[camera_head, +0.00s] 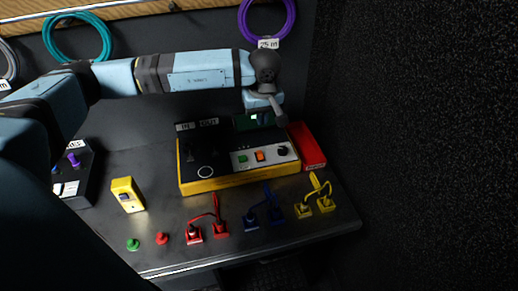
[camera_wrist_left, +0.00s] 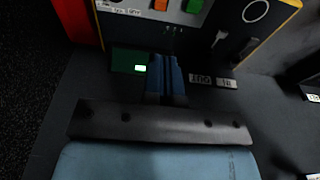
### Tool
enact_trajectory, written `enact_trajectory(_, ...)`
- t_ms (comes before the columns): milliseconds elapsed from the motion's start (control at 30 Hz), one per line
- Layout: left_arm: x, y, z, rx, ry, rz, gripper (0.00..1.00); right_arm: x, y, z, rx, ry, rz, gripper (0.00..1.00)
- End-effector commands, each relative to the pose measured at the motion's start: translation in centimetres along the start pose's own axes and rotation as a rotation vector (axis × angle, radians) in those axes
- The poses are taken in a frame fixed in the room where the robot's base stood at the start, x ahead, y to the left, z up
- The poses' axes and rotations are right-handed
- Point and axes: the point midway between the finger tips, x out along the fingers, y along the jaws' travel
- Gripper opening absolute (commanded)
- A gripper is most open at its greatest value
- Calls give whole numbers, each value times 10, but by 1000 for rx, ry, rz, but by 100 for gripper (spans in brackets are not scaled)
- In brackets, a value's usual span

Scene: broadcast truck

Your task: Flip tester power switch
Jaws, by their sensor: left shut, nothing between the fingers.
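The tester (camera_head: 188,184) is a yellow-edged box with a black top, on the dark bench. Its light panel carries a green button (camera_head: 243,159), an orange switch (camera_head: 260,156) and a black knob (camera_head: 283,151). No label tells me which is the power switch. My left gripper (camera_head: 281,119) is shut and empty, above the tester's back right part, apart from the controls. In the left wrist view its closed fingers (camera_wrist_left: 167,65) are below the orange switch (camera_wrist_left: 160,4) and green button (camera_wrist_left: 194,5), both cut by the top edge. A small dark green screen (camera_wrist_left: 129,62) lies beside the fingers.
A red box (camera_head: 307,147) stands against the tester's right side. Red, blue and yellow cable plugs (camera_head: 325,204) lie along the front. A yellow handheld device (camera_head: 127,195) and green and red buttons (camera_head: 162,238) are at left. Coiled cables (camera_head: 267,18) hang behind.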

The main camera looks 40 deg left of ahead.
Motion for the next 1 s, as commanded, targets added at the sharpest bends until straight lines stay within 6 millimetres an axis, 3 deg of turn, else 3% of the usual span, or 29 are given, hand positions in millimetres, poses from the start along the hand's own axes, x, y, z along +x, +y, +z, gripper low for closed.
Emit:
enact_trajectory(467,6,-1,-2,2,7,-6,0,0,0,-2,0,3,0,43)
enact_trajectory(667,37,-1,-2,2,5,-7,0,-2,1,-5,-2,6,2,43)
enact_trajectory(1000,108,-1,-2,2,5,-6,0,-5,1,-9,-8,13,3,43)
